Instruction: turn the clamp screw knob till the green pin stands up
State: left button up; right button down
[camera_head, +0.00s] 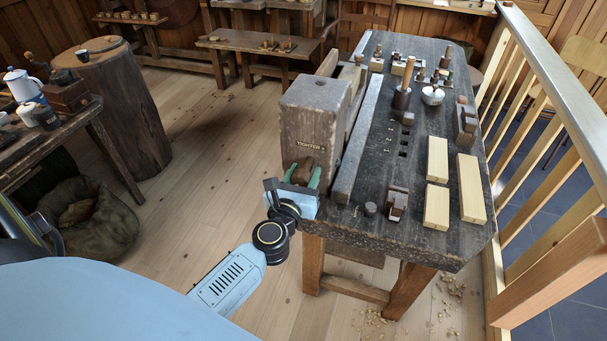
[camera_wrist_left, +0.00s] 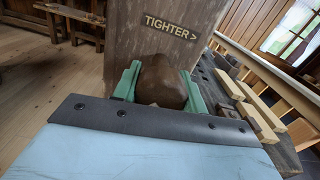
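The clamp screw knob (camera_head: 303,171) is a rounded brown wooden piece at the near end of the large wooden vise jaw (camera_head: 312,117). The jaw carries the word "TIGHTER" with an arrow pointing right. My left gripper (camera_head: 302,173) reaches it from the front. Its two green fingers lie on either side of the knob, seemingly against it. In the left wrist view the knob (camera_wrist_left: 160,82) fills the space between the fingers. I cannot make out a green pin in either view. My right gripper is not in view.
Left are a stump (camera_head: 120,110) and a sack (camera_head: 90,220). The floor between is clear.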

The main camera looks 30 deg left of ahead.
pick_arm(q)
jog(key=c, duration=0.3)
jog(key=shift+m, duration=0.3)
jog(key=m+p, duration=0.2)
jog(key=m, duration=0.2)
jog(key=m+p, duration=0.1)
jog(key=m, duration=0.3)
jog(key=m+p, duration=0.2)
jog(key=m, duration=0.2)
jog(key=m+p, duration=0.3)
jog(key=m, duration=0.3)
jog(key=shift+m, duration=0.4)
jog(key=m+p, duration=0.1)
jog(key=m, duration=0.4)
jog(key=shift+f+p, duration=0.15)
jog(key=shift+p, duration=0.25)
jog(key=shift+m, duration=0.4)
